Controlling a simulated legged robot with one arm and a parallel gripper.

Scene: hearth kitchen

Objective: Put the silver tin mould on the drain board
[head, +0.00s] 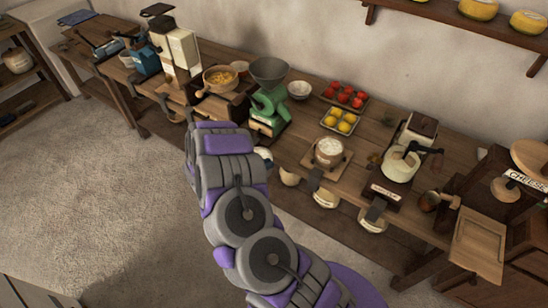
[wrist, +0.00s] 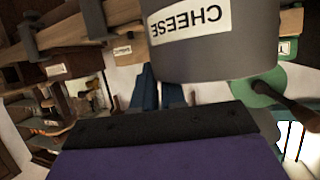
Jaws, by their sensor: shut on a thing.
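In the wrist view, a grey metal cylinder with a white CHEESE label, upside down in the picture, fits the silver tin mould (wrist: 225,55). It is close in front of my gripper (wrist: 160,118), whose dark pad and purple finger fill the bottom of the view. My gripper is shut on the mould; the contact itself is partly hidden. In the head view my arm hides the gripper and most or all of the mould. A pale sloping wooden board (head: 478,245) at the far right, below a CHEESE sign, may be the drain board; I cannot be sure.
A long wooden bench (head: 300,125) runs along the wall. On it stand a green grinder (head: 268,100), a tray of red fruit (head: 344,95), a tray of yellow fruit (head: 340,121) and a cream crank machine (head: 400,163). The floor (head: 80,190) at left is clear.

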